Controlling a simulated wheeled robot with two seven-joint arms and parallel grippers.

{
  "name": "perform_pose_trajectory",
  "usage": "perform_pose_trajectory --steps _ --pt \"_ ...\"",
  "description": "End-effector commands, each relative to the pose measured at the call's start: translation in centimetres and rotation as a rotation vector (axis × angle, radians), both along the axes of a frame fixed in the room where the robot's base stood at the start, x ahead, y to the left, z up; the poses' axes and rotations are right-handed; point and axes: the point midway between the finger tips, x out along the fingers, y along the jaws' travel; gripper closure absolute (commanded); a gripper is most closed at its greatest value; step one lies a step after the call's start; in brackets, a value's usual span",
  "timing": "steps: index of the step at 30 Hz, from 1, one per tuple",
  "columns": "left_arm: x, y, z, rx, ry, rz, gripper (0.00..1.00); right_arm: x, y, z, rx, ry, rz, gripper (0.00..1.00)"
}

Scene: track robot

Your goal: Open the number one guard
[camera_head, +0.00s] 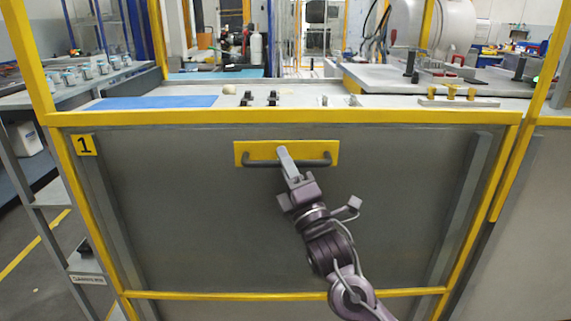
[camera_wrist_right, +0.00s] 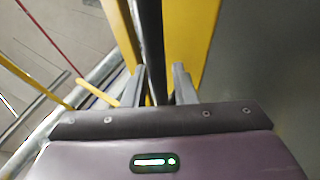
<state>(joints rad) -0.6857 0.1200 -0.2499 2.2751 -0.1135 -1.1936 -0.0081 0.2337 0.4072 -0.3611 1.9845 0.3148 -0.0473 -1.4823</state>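The number one guard (camera_head: 190,200) is a large grey panel in a yellow frame, with a yellow "1" label (camera_head: 85,145) at its upper left. It stands upright and looks closed. A dark bar handle (camera_head: 315,161) on a yellow plate (camera_head: 262,149) sits at its top middle. My right gripper (camera_head: 287,160) is at the handle's middle and hides part of it. In the right wrist view, the handle (camera_wrist_right: 150,35) runs between the two fingers of the right gripper (camera_wrist_right: 157,75). The fingers stand apart, with a gap visible beside the bar. My left gripper is not in view.
Above the guard is a worktop with a blue mat (camera_head: 155,102), small black fixtures (camera_head: 262,98) and yellow clamps (camera_head: 450,92). A grey shelf (camera_head: 95,72) with several parts stands at left. Another grey panel (camera_head: 535,220) adjoins at right.

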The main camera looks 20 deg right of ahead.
Motion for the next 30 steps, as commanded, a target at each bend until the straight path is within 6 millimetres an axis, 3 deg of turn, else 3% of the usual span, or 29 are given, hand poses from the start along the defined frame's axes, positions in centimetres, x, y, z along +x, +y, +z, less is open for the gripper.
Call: perform_pose_trajectory --steps 3,13,24,30 --pt "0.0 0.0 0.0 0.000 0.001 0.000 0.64 0.0 0.0 0.0 0.001 -0.001 -0.001 0.64" --pt "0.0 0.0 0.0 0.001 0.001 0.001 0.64 -0.5 -0.1 -0.2 0.001 -0.001 -0.001 0.64" --pt "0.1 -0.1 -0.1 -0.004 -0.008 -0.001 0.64 -5.2 -1.0 -3.2 -0.001 0.002 0.000 0.64" --pt "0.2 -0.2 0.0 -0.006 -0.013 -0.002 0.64 -6.5 -1.2 -3.9 0.000 -0.001 0.000 0.64"
